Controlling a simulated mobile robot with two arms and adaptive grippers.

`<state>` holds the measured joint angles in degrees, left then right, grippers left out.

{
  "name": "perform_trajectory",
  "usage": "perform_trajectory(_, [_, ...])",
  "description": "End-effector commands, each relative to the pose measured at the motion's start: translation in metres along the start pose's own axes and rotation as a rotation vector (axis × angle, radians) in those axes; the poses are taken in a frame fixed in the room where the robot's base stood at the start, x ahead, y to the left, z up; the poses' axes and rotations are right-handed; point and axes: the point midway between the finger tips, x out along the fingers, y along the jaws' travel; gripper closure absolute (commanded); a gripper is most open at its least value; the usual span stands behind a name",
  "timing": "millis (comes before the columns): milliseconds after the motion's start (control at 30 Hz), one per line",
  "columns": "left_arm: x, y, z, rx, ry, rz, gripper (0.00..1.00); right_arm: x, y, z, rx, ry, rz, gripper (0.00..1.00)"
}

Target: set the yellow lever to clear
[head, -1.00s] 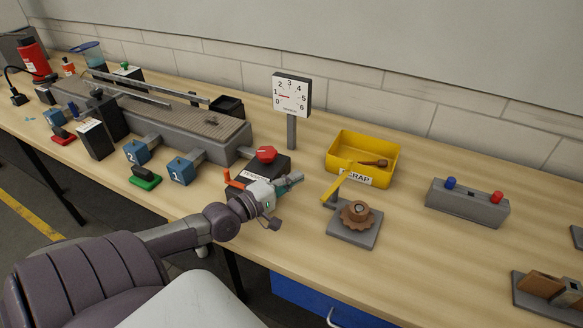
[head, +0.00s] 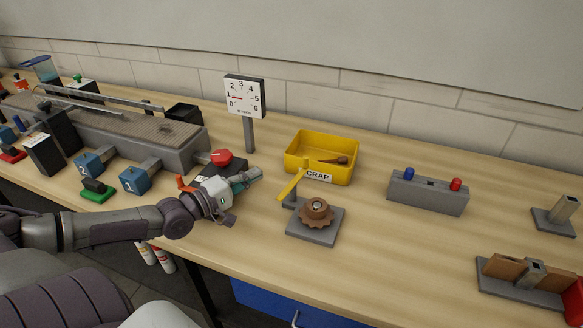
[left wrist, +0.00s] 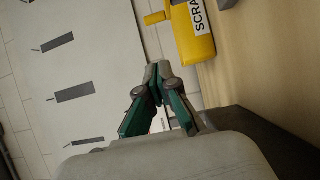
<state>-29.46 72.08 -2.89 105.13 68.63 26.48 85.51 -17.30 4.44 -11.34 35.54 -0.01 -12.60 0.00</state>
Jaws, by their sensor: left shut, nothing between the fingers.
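The yellow lever (head: 292,183) stands on a grey base plate (head: 318,233), beside a brown toothed wheel (head: 316,211). Its arm slants up to the right, toward the scrap bin. My left gripper (head: 253,175) is shut and empty, left of the lever and apart from it. In the left wrist view the shut fingers (left wrist: 158,72) meet at their tips with nothing between them. A yellow piece at the top of that view may be the lever; I cannot tell. No clear marking is readable on the lever. My right gripper is out of view.
The yellow scrap bin (head: 298,159) stands behind the lever with a brown object inside. A red knob (head: 221,157) on a dark box is close behind my left gripper. A dial gauge (head: 245,98) stands behind. The bench right of the wheel has free room.

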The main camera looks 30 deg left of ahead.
Motion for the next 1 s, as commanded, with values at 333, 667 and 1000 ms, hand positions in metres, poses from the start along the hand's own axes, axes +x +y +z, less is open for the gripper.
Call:
perform_trajectory(333, [0.041, 0.0, -0.001, -0.002, 0.003, 0.006, 1.0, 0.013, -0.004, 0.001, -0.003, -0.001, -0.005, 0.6])
perform_trajectory(667, [0.081, 0.004, 0.006, -0.007, 0.001, 0.005, 1.0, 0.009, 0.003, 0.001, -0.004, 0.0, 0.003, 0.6])
perform_trajectory(1000, [0.101, 0.001, 0.028, -0.002, 0.001, 0.001, 1.0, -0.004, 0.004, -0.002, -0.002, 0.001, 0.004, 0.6])
